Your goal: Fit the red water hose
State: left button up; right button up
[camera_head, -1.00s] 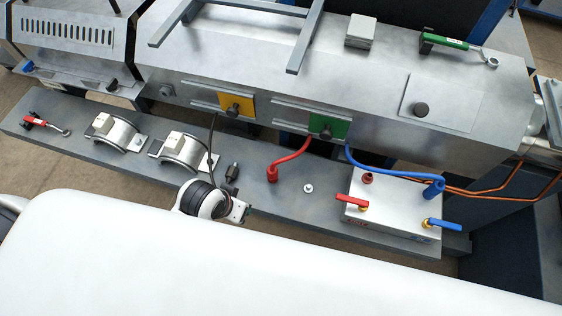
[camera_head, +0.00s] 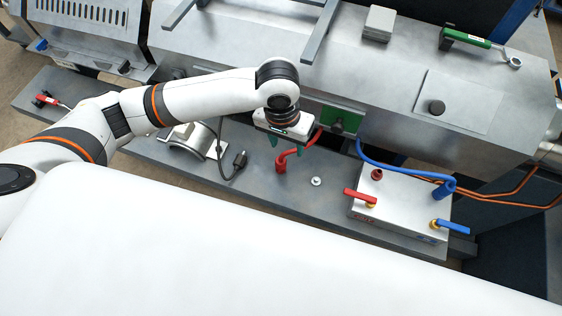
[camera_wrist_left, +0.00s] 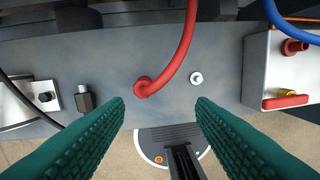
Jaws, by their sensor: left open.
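The red water hose (camera_head: 283,161) hangs from the machine front by the green plate, its loose end low over the grey shelf in the head view. In the left wrist view the red hose (camera_wrist_left: 184,52) runs down to its round end (camera_wrist_left: 144,87), between my open fingertips but farther off. My left gripper (camera_head: 287,145) is open, empty and above the hose; its green fingers also show in the left wrist view (camera_wrist_left: 160,108). A red port (camera_head: 377,174) stands bare on the white box (camera_head: 393,213). My right gripper is not in view.
The blue hose (camera_head: 400,168) ends in its connector on the box. The box front carries a red-handled valve (camera_head: 360,197) and a blue-handled valve (camera_head: 452,227).

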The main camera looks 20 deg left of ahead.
aim_at(280, 162)
pick_arm(q)
jog(key=shift+n+y, duration=0.5)
jog(key=f, duration=0.2)
jog(key=a+f, duration=0.2)
jog(key=f, duration=0.1)
jog(key=shift+w+a+f+b, duration=0.15)
jog(key=shift+w+f+b, duration=0.15)
jog(key=shift+f+b, duration=0.1)
jog(key=shift+s+d+f, duration=0.1)
jog(key=shift+d+f, duration=0.05)
jog(key=shift+f, duration=0.75)
jog(key=shift+s+d+f, duration=0.1)
jog(key=shift+s+f, duration=0.05)
jog(key=shift+f, duration=0.7)
jog(key=shift+s+d+f, duration=0.1)
jog(key=shift+d+f, duration=0.05)
jog(key=shift+f, duration=0.75)
jog(key=shift+c, duration=0.4)
jog(key=c, duration=1)
jog(key=shift+r, duration=0.1)
